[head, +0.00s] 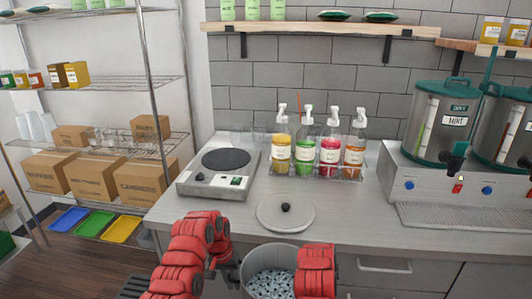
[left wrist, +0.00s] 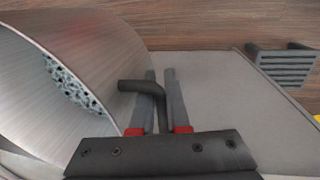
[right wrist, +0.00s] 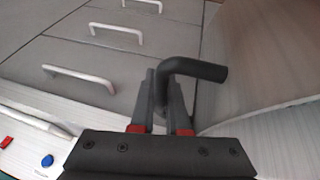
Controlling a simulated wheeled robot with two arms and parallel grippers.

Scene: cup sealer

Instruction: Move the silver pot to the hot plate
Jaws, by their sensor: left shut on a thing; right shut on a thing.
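The silver pot (head: 258,251) is at the bottom middle of the head view, in front of the counter's front edge. It is open at the top and holds many small pale and dark pieces. My left gripper (head: 233,273) is shut on the pot's left handle; the dark bent handle (left wrist: 148,88) shows between its fingers (left wrist: 163,105). My right gripper (right wrist: 164,105) is shut on the other dark handle (right wrist: 195,69); in the head view my red right arm hides it. The hot plate (head: 226,160), with a dark round top, stands on the counter at the back left, with nothing on it.
A round grey lid (head: 286,213) with a black knob lies on the counter between the pot and a rack of pump bottles (head: 318,150). Drink dispensers (head: 442,125) stand at the right. Shelves with boxes (head: 95,175) are at the left.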

